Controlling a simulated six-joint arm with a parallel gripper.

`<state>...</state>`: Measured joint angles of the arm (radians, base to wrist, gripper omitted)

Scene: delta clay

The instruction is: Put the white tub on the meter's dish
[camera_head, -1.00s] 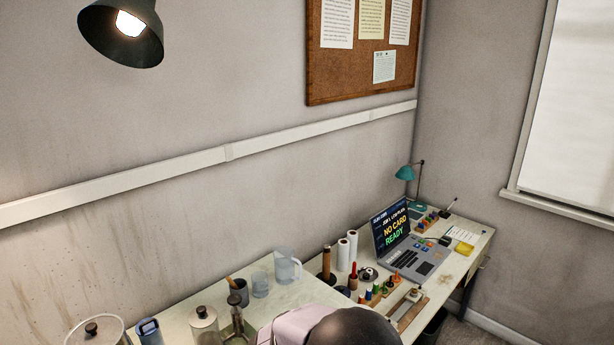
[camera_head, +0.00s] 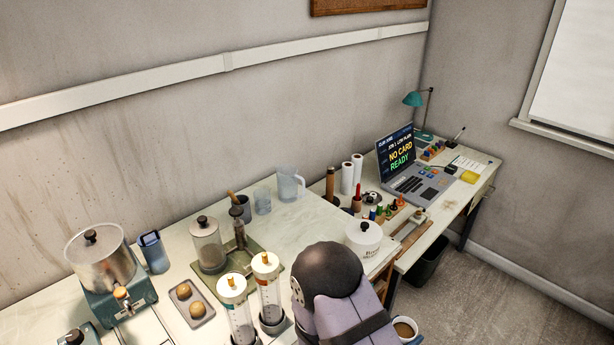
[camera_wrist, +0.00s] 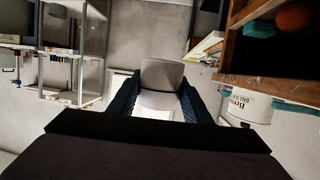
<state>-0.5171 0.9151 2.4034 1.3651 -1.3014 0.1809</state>
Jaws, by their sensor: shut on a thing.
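In the wrist view my gripper (camera_wrist: 162,88) has its two dark blue fingers on either side of a pale thing, grey above and white below, which I take to be the white tub (camera_wrist: 158,103).
A large metal pot (camera_head: 103,262) on a teal base, a tray with two round lumps (camera_head: 191,303) and a mug (camera_head: 404,328) are around.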

